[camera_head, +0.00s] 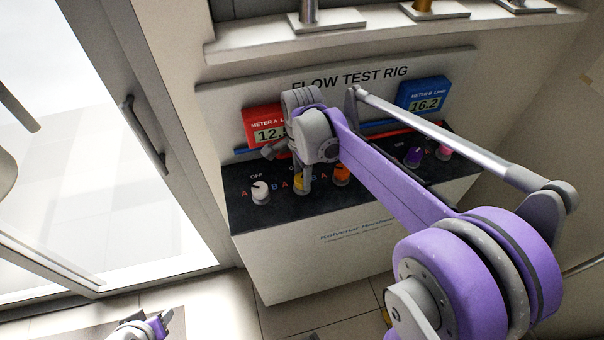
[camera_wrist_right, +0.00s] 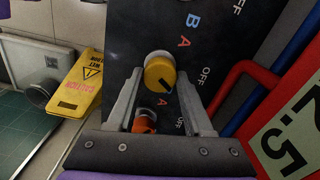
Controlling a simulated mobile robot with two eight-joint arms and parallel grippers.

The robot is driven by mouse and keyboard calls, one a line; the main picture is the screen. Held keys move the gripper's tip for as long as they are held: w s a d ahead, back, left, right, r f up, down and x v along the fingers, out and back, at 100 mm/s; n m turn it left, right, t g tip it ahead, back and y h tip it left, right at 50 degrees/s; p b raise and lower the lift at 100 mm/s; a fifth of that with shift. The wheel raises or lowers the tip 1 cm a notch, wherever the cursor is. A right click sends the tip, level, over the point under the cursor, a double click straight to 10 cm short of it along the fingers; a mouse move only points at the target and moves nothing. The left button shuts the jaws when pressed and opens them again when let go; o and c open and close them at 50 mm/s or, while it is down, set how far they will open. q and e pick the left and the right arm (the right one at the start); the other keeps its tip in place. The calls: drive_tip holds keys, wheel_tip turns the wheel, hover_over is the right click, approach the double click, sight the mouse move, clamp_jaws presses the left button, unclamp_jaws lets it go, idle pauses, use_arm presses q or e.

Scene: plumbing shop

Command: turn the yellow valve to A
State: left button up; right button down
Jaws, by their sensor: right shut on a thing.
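The yellow valve (camera_wrist_right: 158,75) is a round knob on the dark sloped panel of the flow test rig. In the right wrist view it sits between the two fingers of my right gripper (camera_wrist_right: 157,101), which is shut on it. A dark mark shows on the lower right of its face. A red A label (camera_wrist_right: 183,42) is above and right of it, and an OFF label (camera_wrist_right: 205,77) is to its right. In the head view the valve (camera_head: 299,183) is partly hidden by my right gripper (camera_head: 301,188). My left gripper (camera_head: 150,326) is at the bottom left edge, away from the rig; its jaws are unclear.
A white valve (camera_head: 260,192) stands left of the yellow one and an orange valve (camera_head: 341,174) close on its right. Purple (camera_head: 413,157) and pink (camera_head: 444,152) valves are farther right. Red meter A (camera_head: 262,127) is behind my right wrist. A yellow caution sign (camera_wrist_right: 85,85) stands below.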

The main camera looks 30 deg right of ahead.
drive_tip(key=n, duration=0.4)
drive_tip(key=shift+n, duration=0.3)
drive_tip(key=n, duration=0.4)
drive_tip(key=shift+n, duration=0.3)
drive_tip(key=n, duration=0.4)
drive_tip(key=shift+n+b, duration=0.3)
drive_tip(key=n, duration=0.4)
drive_tip(key=shift+n, duration=0.4)
drive_tip(key=shift+c, duration=1.5)
unclamp_jaws()
drive_tip(key=shift+r, duration=0.1)
